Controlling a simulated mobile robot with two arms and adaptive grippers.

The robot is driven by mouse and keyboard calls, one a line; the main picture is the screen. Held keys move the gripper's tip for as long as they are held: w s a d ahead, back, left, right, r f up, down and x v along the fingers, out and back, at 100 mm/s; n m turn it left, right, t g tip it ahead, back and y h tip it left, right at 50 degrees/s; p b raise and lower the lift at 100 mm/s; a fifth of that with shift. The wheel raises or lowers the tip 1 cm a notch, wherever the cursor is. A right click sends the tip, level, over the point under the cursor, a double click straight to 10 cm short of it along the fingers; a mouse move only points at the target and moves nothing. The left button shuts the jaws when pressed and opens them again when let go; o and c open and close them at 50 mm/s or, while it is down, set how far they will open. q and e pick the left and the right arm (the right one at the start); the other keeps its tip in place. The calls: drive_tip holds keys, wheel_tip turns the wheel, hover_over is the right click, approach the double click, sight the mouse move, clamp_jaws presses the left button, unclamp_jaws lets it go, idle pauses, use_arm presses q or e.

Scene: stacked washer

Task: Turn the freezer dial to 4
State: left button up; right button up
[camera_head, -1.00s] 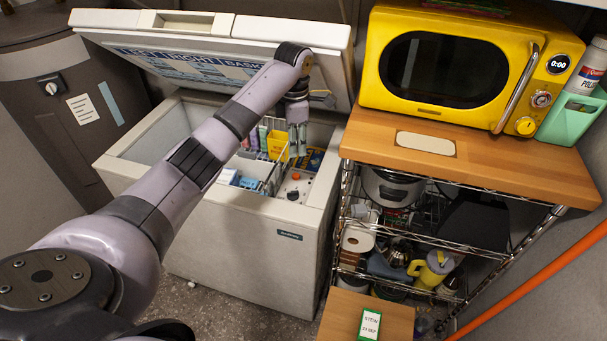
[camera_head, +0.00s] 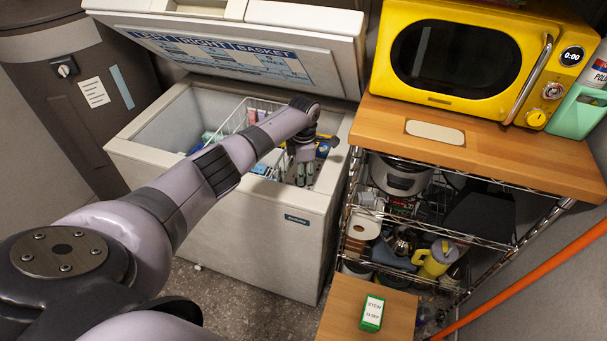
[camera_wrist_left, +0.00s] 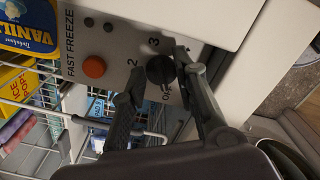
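The black round freezer dial (camera_wrist_left: 161,71) is on the grey control panel inside the chest freezer, with the printed numbers 2 and 3 beside it. Its pointer mark cannot be made out. My left gripper (camera_wrist_left: 159,65) is open, with one finger on each side of the dial; whether they touch it is unclear. In the head view the left gripper (camera_head: 305,174) reaches down into the right end of the open freezer (camera_head: 230,215) and hides the dial. My right gripper is not in view.
An orange-red button (camera_wrist_left: 94,67) sits on the panel beside the FAST FREEZE print. A white wire basket (camera_wrist_left: 60,110) with boxes is close to the gripper. The freezer lid (camera_head: 230,45) stands open above the arm. A wooden-topped rack (camera_head: 480,150) with a yellow microwave (camera_head: 455,60) is at right.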

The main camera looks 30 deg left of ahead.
use_arm(q)
drive_tip(key=shift+f, duration=0.35)
drive_tip(key=shift+r, duration=0.1)
drive_tip(key=shift+c, duration=0.5)
clamp_jaws()
